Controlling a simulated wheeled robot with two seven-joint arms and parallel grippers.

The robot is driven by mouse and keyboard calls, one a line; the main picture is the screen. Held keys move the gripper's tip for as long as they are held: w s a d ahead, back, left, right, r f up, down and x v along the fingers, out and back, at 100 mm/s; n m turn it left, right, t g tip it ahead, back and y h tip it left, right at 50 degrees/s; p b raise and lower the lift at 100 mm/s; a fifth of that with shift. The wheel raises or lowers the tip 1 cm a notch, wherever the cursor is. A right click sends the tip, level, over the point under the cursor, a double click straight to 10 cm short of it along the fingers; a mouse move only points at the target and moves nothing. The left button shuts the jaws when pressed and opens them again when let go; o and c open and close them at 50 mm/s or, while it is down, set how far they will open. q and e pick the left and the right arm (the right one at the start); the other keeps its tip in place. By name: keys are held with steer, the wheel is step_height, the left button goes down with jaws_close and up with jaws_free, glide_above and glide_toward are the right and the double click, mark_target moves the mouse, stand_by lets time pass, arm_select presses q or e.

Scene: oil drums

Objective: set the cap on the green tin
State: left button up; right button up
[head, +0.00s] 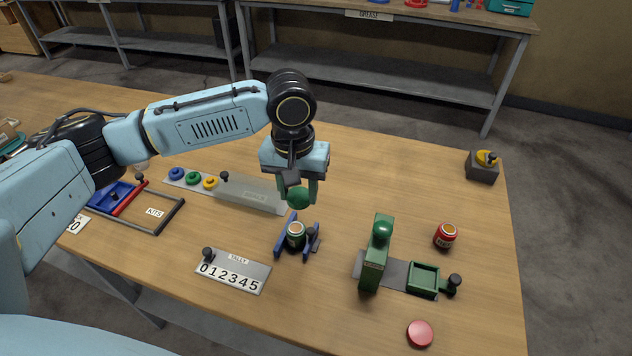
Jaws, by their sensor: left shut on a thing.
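The green tin (296,238) stands upright between the blue jaws of a small holder (281,245) near the table's middle. My left gripper (298,192) points down above and slightly behind the tin in the picture. It is shut on a round green cap (298,201), which hangs apart from the tin. The cap's sides are partly hidden by the fingers. My right gripper is out of view.
A grey strip (245,193) with blue, green and yellow rings lies behind. A tally plate (233,271) is front left. A green press (376,255), red tin (445,236) and red button (420,333) are at right. A kit tray (160,222) is left.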

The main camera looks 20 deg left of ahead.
mark_target(293, 191)
arm_select(q)
steer(key=n+p, duration=0.1)
steer(key=p, duration=0.1)
steer(key=f+n+p, duration=0.1)
steer(key=n+p, duration=0.1)
steer(key=w+n+p, duration=0.1)
steer(key=p, duration=0.1)
steer(key=shift+a+f, duration=0.2)
steer(key=shift+f, duration=0.05)
steer(key=f+n+p, duration=0.1)
steer(key=a+f+n+p, duration=0.1)
steer(key=n+p, duration=0.1)
steer(key=shift+s+f, duration=0.1)
steer(key=shift+f, duration=0.2)
steer(key=shift+s+f, duration=0.1)
steer(key=shift+f, duration=0.15)
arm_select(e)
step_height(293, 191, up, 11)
arm_select(q)
steer(key=shift+f, duration=0.15)
steer(key=shift+a+f+b, duration=0.1)
steer(key=shift+f+b, duration=0.7)
steer(key=shift+b, duration=0.2)
step_height(293, 191, down, 3)
steer(key=b, duration=0.3)
steer(key=shift+r+b, duration=0.2)
steer(key=shift+b, duration=0.2)
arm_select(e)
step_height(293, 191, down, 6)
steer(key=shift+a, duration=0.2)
